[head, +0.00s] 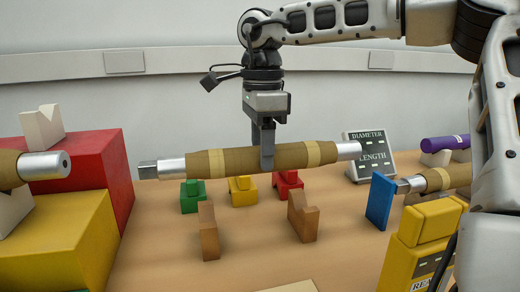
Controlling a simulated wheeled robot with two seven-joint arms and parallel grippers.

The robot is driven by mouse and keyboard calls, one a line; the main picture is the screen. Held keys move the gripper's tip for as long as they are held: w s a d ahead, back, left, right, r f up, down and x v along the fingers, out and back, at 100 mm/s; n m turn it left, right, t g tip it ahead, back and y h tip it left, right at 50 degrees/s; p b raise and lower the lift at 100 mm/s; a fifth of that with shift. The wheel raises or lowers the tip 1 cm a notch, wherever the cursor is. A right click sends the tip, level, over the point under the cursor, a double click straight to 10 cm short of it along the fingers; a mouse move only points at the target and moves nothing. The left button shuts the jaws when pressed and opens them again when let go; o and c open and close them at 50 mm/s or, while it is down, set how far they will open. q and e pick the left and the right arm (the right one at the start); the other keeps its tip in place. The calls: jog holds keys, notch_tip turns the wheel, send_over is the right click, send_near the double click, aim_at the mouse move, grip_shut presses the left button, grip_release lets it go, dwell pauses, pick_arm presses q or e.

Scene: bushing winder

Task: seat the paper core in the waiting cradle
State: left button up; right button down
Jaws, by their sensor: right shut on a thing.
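My right gripper (267,152) is shut on the middle of a paper core (225,162). The core is a tan paper roll with two lighter bands and bare metal ends, the left end squared. It hangs roughly level in the air, apart from the table. Below it a pair of brown notched supports, one on the left (208,232) and one on the right (303,218), stands empty like a cradle. Nothing marks which cradle is the waiting one. My left gripper is out of view.
Small green (193,196), yellow (242,191) and red (288,184) notched blocks stand behind. A blue plate (380,200) and yellow machine (420,243) are right. Red (95,165) and yellow (60,240) boxes are left, with another core (45,166). A DIAMETER/LENGTH sign (371,155) stands behind.

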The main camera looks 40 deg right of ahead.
jog(key=shift+r, duration=0.15)
jog(key=shift+w+a+r+p, duration=0.1)
jog(key=shift+a+r+p, duration=0.05)
jog(key=shift+p, duration=0.4)
jog(key=shift+f+b, duration=0.55)
jog(key=shift+f, duration=0.1)
jog(key=shift+f+b, duration=0.35)
jog(key=shift+f, duration=0.25)
jog(key=shift+f+b, duration=0.75)
jog(key=shift+f, duration=0.45)
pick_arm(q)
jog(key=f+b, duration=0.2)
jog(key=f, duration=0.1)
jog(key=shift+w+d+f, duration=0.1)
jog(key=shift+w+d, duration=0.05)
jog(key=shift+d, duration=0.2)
pick_arm(e)
notch_tip(320, 180, down, 4)
jog(key=shift+r, duration=0.15)
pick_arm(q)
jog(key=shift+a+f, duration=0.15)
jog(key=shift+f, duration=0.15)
pick_arm(e)
jog(key=shift+f, duration=0.35)
